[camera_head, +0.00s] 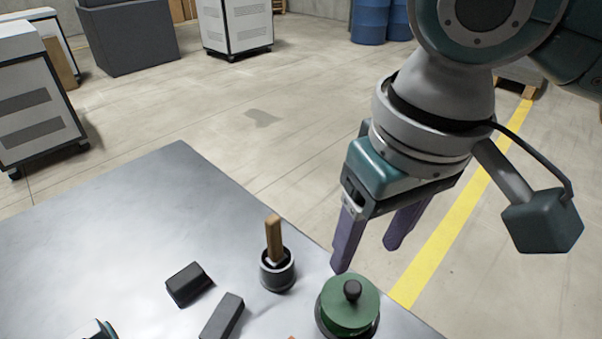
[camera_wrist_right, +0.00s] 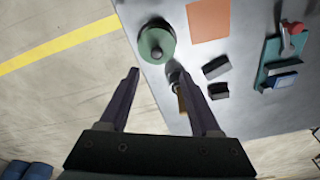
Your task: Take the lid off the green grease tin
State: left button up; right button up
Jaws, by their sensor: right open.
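The green grease tin (camera_head: 346,312) stands on the metal table near its right edge. Its round green lid (camera_head: 337,294) with a black knob (camera_head: 352,290) is on top. In the right wrist view the lid (camera_wrist_right: 148,42) shows beyond the fingertips, up and to the left. My right gripper (camera_head: 366,258) is open and empty, above and behind the tin in the head view, apart from it. It also shows in the right wrist view (camera_wrist_right: 161,74). My left gripper is not in view.
A dark cup (camera_head: 278,277) holding a wooden-handled brush (camera_head: 273,238) stands left of the tin. Two dark blocks (camera_head: 188,284) (camera_head: 222,317) lie further left. The table's back left is clear.

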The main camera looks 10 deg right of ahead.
aim_at(353, 286)
jog(key=f, duration=0.3)
jog(key=w+f+b, duration=0.1)
jog(key=f, duration=0.2)
jog(key=f+b, duration=0.1)
jog(key=f, duration=0.2)
jog(key=shift+w+d+f, duration=0.1)
jog(key=shift+w+f, duration=0.05)
jog(key=shift+f, duration=0.2)
jog(key=shift+r, duration=0.1)
grip_shut()
